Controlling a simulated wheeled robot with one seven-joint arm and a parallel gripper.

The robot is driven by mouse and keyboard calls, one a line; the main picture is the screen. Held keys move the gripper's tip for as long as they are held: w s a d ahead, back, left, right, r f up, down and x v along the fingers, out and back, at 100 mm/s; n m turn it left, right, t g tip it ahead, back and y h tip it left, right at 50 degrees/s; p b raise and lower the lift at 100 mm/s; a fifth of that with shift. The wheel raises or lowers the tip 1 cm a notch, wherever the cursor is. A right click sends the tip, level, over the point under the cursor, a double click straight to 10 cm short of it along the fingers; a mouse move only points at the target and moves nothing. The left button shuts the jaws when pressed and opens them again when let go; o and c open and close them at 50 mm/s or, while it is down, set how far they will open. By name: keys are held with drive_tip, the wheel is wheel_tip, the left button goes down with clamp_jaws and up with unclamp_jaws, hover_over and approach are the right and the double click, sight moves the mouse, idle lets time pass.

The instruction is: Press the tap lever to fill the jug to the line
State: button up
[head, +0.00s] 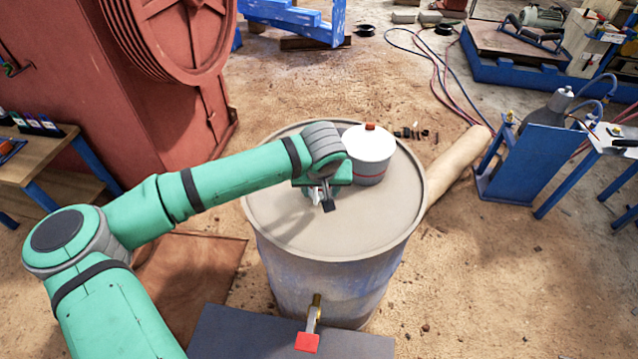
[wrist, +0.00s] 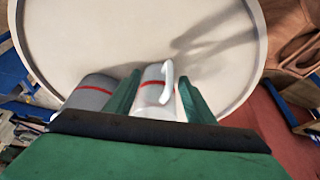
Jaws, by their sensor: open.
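The tap (head: 314,312), brass with a red lever (head: 307,342), sticks out low on the front of a large drum (head: 330,275). A small white jug (wrist: 153,75) with a red line and a white handle (wrist: 167,82) stands on the drum top. In the wrist view it is between the fingers of my open gripper (wrist: 159,95); I cannot tell whether they touch it. In the head view my gripper (head: 325,198) is above the drum top and hides most of the jug. The tap is well below and in front of my gripper.
A white and grey lidded pot (head: 368,158) with a red knob and band stands close to my gripper on the drum. A dark flat surface (head: 265,335) lies below the tap. A blue stand (head: 528,160) is to the right; a red machine (head: 80,90) is at the left.

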sight(319, 198)
drive_tip(key=shift+x, duration=2.55)
drive_tip(key=shift+s+a+f, duration=0.1)
drive_tip(key=shift+s+a, duration=0.05)
clamp_jaws()
